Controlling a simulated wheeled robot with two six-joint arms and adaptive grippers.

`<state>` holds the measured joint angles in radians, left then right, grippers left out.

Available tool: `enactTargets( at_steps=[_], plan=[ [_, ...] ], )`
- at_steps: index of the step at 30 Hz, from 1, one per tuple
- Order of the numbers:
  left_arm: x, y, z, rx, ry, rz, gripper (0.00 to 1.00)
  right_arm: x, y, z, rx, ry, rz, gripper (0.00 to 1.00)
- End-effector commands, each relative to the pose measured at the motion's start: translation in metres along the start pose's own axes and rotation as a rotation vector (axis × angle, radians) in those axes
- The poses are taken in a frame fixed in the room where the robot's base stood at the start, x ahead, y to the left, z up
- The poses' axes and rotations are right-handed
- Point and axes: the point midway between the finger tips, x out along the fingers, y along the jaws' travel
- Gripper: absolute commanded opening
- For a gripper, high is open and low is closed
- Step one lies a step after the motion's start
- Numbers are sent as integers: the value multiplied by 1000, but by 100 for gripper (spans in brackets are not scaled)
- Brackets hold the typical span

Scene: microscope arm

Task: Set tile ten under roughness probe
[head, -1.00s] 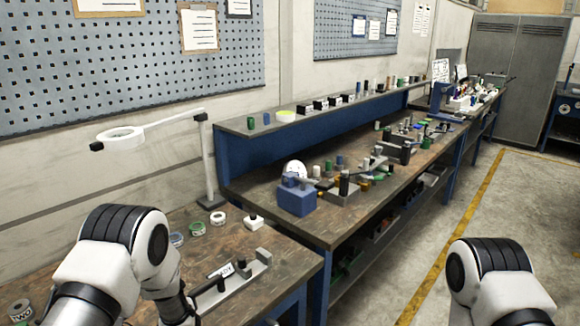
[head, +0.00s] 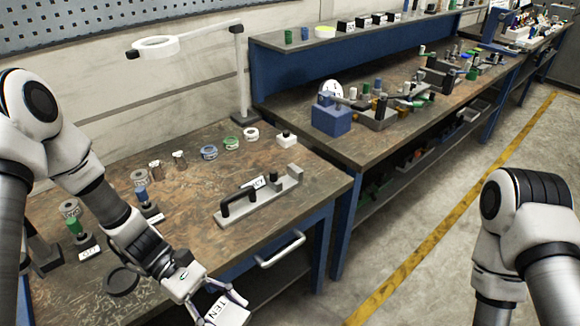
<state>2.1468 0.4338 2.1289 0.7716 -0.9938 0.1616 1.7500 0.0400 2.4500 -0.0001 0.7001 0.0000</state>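A white tile labelled TEN (head: 226,312) is at the bottom edge of the head view, partly cut off. My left gripper (head: 218,299) has its fingers on either side of the tile and appears to hold it, in front of the near bench's front edge. I cannot tell for sure which thing is the roughness probe. A grey bar fixture with a black arched handle and a small label (head: 262,198) lies on the near bench, up and right of the tile. My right gripper is out of view; only part of its arm shows at right.
A magnifier lamp (head: 240,75) stands at the back of the near bench (head: 190,225). Several labelled rolls (head: 209,152) and small pieces stand along the back and left. A black ring (head: 122,279) lies near the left arm. A blue block (head: 331,117) stands on the neighbouring bench.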

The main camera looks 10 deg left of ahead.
Motion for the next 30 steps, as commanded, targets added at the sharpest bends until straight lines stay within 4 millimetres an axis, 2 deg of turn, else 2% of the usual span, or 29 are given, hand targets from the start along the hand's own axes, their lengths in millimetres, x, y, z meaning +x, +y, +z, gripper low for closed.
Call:
enactTargets(
  at_steps=[2, 6, 12, 18, 30],
  plan=[
    [-5, 23, 6, -72, -5, 174, 0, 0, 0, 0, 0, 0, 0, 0],
    [-19, 60, 1, -192, -3, 456, 0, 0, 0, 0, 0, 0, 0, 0],
    [-43, 93, -22, -318, 0, 764, 0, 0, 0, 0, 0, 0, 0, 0],
    [-61, 106, -39, -374, 0, 910, 0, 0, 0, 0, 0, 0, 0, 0],
    [-61, 107, -39, -371, -1, 905, 0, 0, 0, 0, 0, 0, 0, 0]
  ],
)
